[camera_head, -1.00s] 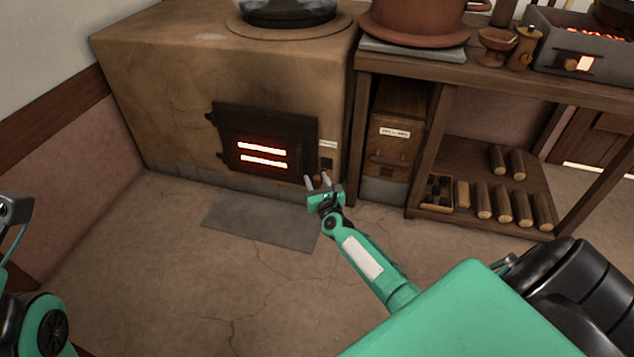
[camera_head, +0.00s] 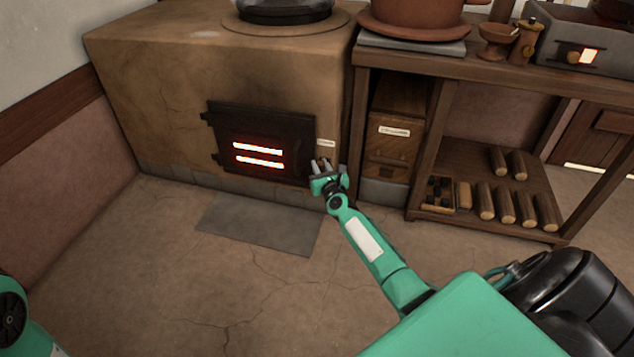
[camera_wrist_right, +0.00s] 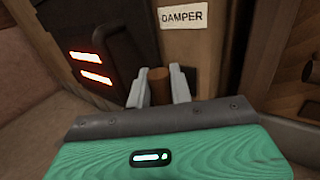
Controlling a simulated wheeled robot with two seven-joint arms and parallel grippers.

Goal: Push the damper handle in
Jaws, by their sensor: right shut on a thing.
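The damper handle (camera_wrist_right: 159,86) is a short brown wooden knob. It shows in the right wrist view below a white label reading DAMPER (camera_wrist_right: 184,17). My right gripper (camera_wrist_right: 159,90) has one pale finger on each side of it and is shut on it. In the head view the right gripper (camera_head: 321,165) is at the stove's front, low and right of the black fire door (camera_head: 262,143), and largely hides the handle. How far the handle stands out is hard to tell. My left gripper is out of view.
The clay stove (camera_head: 165,95) has glowing slots in its door, close left of my right gripper. A wooden bench (camera_head: 500,82) with logs on its lower shelf stands to the right. A grey floor plate (camera_head: 260,224) lies before the stove.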

